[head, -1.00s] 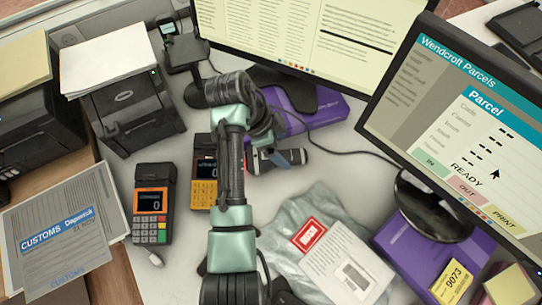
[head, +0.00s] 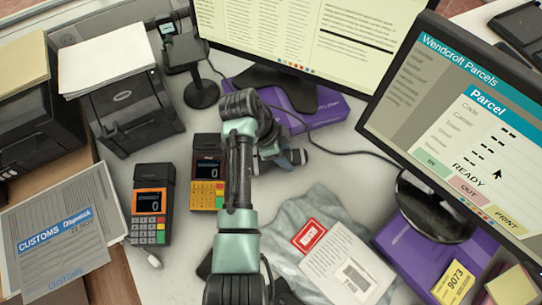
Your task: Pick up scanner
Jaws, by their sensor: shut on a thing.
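The scanner (head: 296,157) shows as a small dark, blue-grey piece at the right of my gripper, on or just above the white counter below the middle monitor. Most of it is hidden behind my gripper and wrist. My gripper (head: 276,158) is shut on it; the fingertips are hard to make out. Whether the scanner touches the counter cannot be told.
Two card terminals, orange (head: 152,203) and yellow (head: 207,171), stand left of my arm. A grey parcel bag (head: 290,222) lies at the right. A purple box (head: 325,112), a monitor (head: 318,30) and a black stand (head: 201,94) are behind. A cable runs right.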

